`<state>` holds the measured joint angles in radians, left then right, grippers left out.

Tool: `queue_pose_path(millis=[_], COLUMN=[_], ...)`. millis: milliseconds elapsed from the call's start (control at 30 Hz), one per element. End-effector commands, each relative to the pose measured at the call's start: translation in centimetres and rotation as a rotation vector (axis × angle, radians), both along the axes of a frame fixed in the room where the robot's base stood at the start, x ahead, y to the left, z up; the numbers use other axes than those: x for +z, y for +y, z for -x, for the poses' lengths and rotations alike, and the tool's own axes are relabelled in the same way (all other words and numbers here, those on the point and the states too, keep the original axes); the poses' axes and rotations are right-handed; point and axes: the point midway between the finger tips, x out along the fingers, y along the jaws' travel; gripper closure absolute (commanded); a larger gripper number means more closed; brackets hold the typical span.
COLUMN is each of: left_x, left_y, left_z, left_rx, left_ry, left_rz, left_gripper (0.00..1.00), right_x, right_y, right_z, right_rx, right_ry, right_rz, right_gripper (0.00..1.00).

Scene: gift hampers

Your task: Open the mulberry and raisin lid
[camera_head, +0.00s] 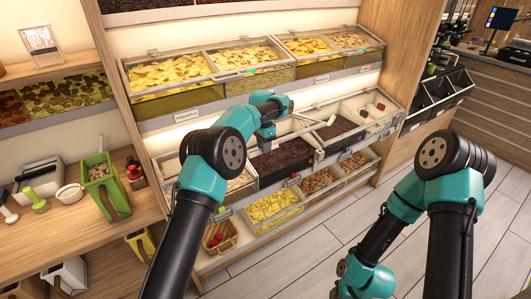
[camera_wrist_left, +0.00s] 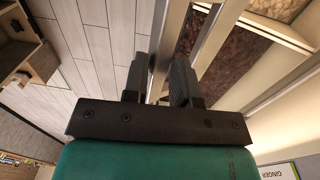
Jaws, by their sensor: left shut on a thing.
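Two bins of dark dried fruit, one nearly black (camera_head: 283,160) and one brown (camera_head: 337,130), lie in the middle row of the shelf unit. The lid is hard to separate from the bin frames in the head view. In the left wrist view, a pale framed lid (camera_wrist_left: 198,42) lies beside and between my fingers, with dark fruit visible beyond it. My left gripper (camera_wrist_left: 160,78) is shut on the edge of this frame; the exact contact is partly hidden. In the head view, my left wrist is over the middle row and hides its fingertips. My right gripper is not visible.
Covered bins of yellow dried fruit (camera_head: 170,72) stand on the row above. Open-looking bins of yellow and brown pieces (camera_head: 272,206) lie below. A wooden counter with a green scoop bin (camera_head: 103,185) is at left. The floor (camera_head: 300,255) is clear in front.

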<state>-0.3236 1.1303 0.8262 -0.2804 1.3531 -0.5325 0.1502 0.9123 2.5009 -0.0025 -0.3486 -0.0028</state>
Motion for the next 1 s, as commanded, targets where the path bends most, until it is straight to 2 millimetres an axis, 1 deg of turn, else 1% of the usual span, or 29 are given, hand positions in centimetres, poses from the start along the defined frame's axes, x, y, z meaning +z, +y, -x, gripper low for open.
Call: queue_pose_path(millis=[33,200,400,833,867,1000], left_x=[0.2,1.0,1.4,1.4,1.4,1.4], left_y=[1.0,1.2,1.3,1.3,1.3,1.3], left_z=[-0.8,-1.0,-1.1,-1.1,-1.1,-1.1], left_rx=[0.011,0.012,0.011,0.010,0.010,0.010], left_ry=[-0.012,0.012,0.028,0.034,0.034,0.036], left_rz=[0.003,0.020,0.029,0.030,0.030,0.030], left_gripper=[1.00,1.00,1.00,1.00,0.72,0.59], right_x=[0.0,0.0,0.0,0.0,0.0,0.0], right_y=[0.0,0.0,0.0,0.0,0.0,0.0], right_z=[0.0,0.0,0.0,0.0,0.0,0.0], right_rx=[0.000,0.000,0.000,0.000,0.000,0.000], right_ry=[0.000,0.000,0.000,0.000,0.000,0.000], right_rz=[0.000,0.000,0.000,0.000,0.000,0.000], right_gripper=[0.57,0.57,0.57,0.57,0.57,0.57])
